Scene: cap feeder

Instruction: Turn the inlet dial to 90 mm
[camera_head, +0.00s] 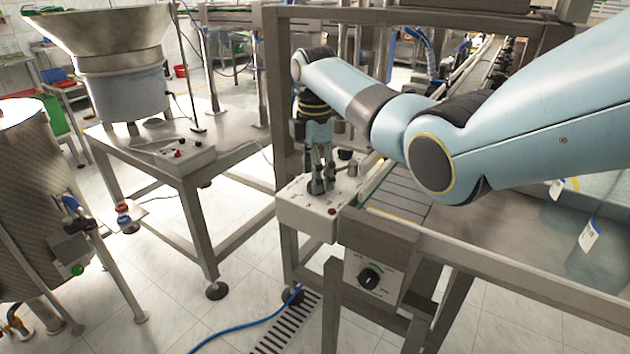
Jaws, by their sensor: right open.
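My right arm comes in from the right, and its gripper (319,186) points down at the top of a white control box (293,208). The gripper is open, with its fingertips low at the box top. They hide part of what is between them, so I cannot tell whether they touch a knob. A black dial (370,278) with a pointer and a printed scale sits on a pale panel (385,290) lower on the frame. The scale figures are too small to read, and no label tells which control is the inlet dial. My left gripper is not in view.
A red button (332,211) is on the box's front edge. The conveyor (400,195) runs behind the box, beside a steel frame post (270,90). A bowl feeder (110,60) stands on a steel table (195,165) to the left. A blue hose (245,322) lies on the floor.

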